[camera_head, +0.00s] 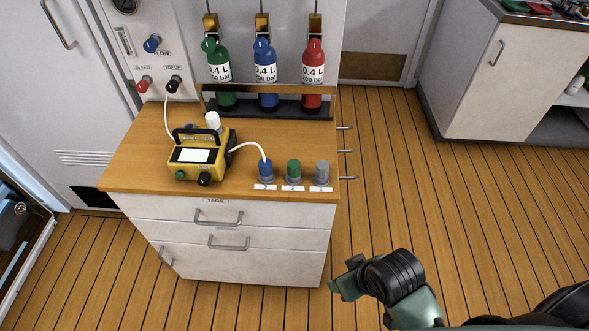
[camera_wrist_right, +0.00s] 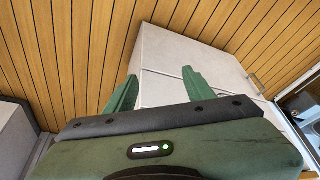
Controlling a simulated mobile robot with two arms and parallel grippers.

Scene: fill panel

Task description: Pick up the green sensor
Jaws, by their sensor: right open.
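The green sensor (camera_head: 294,170) is a short green-topped cylinder standing upright on the front right of the wooden cabinet top (camera_head: 140,165). It stands between the blue sensor (camera_head: 265,170) and the grey sensor (camera_head: 322,171), with small white labels in front. A white cable runs from the yellow device (camera_head: 197,158) to the blue sensor. My right gripper (camera_head: 340,281) is low over the floor, right of the cabinet's front and apart from the sensors. In the right wrist view its two green fingers (camera_wrist_right: 158,85) are spread apart with nothing between them. My left gripper does not show.
Green (camera_head: 221,75), blue (camera_head: 265,78) and red (camera_head: 313,77) bottles stand in a rack behind the cabinet top. Metal hooks (camera_head: 346,151) stick out at its right side. The wooden floor (camera_head: 385,190) to the right is clear up to another white cabinet (camera_head: 480,75).

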